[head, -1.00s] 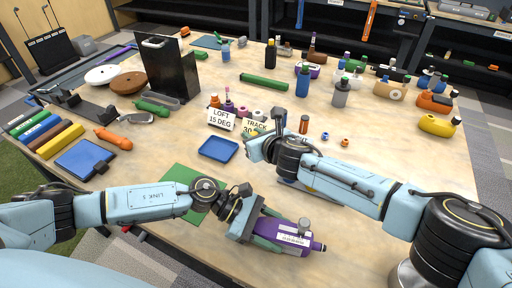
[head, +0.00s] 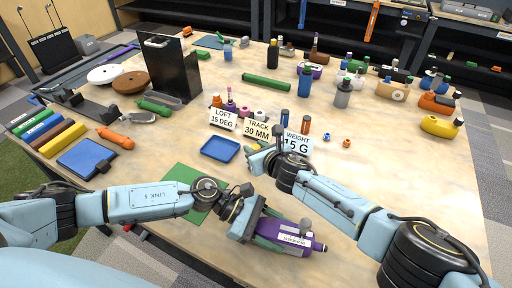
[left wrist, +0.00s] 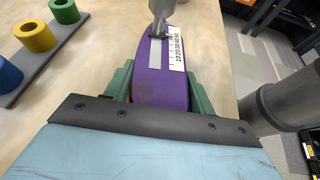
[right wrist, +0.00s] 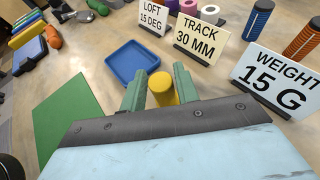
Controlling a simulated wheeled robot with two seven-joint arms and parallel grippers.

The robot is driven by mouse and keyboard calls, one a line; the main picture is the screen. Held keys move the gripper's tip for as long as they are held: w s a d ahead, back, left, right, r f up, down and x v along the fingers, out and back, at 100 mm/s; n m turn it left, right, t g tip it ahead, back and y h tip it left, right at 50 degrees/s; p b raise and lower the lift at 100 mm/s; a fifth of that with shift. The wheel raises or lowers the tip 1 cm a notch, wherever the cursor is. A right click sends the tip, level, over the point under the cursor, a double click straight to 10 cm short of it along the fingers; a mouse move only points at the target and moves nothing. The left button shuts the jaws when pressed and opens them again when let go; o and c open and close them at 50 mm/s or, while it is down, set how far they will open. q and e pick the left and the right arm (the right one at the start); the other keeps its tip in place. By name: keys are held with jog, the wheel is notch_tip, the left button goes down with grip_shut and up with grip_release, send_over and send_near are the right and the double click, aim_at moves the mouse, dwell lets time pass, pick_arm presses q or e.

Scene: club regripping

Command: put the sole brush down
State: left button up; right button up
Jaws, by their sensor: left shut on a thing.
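My left gripper (head: 262,230) is shut on a purple club head (head: 294,239) above the near part of the table. In the left wrist view the purple head (left wrist: 158,90) sits between the green fingers, with a scale label on its face and a metal post rising from it. My right gripper (right wrist: 160,88) points down near the blue tray. A yellow round-ended piece (right wrist: 162,90) shows between its fingers, with its lower part hidden. I cannot tell whether the fingers press on it, or whether it is the sole brush; bristles are not visible.
A blue tray (head: 220,150) and a green mat (head: 187,178) lie left of my right gripper. Signs for loft (head: 222,120), track (head: 257,130) and weight (head: 296,145) stand behind it. The table's right front is clear.

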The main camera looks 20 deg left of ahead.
jog(key=shift+o, duration=1.3)
jog(key=shift+r, duration=0.1)
jog(key=shift+r, duration=0.15)
jog(key=v, duration=1.2)
jog(key=shift+o, duration=0.4)
jog(key=shift+d+f+x, duration=0.1)
jog(key=shift+f+x, duration=0.1)
jog(key=shift+x, duration=1.9)
jog(key=shift+d+f+x, duration=0.1)
jog(key=shift+f+x, duration=0.15)
jog(key=shift+x, duration=1.85)
jog(key=shift+f+x, duration=0.2)
jog(key=shift+x, duration=1.9)
